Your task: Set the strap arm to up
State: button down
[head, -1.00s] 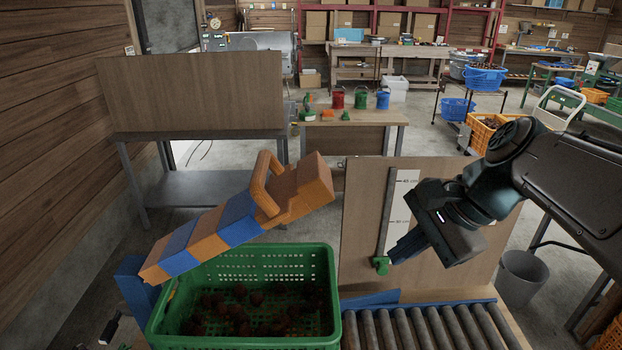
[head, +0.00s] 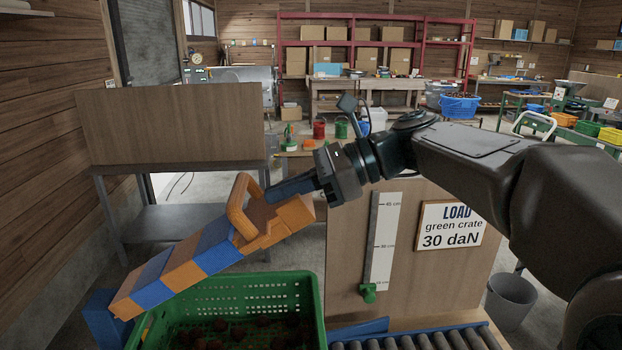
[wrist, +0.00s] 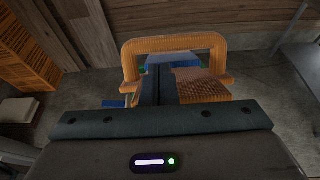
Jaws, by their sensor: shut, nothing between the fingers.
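The strap arm (head: 190,262) is a long bar striped orange and blue. It slopes up from lower left to upper right, with its low end at the left by the green crate (head: 312,318). An orange loop handle (head: 237,214) stands on its upper part. The handle also shows in the wrist view (wrist: 131,62) as an arch. My gripper (head: 270,194) is shut and empty, its fingertips close to the handle. In the wrist view the fingers (wrist: 160,75) line up with the arch's opening. I cannot tell whether they touch it.
The green crate holds dark round chestnuts. A wooden panel with a height scale (head: 384,240) and a load sign (head: 452,226) stands right of the strap arm. Rollers (head: 420,342) lie in front of it. A grey bin (head: 510,300) stands at the right.

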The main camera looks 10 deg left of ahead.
jog(key=shift+x, duration=1.35)
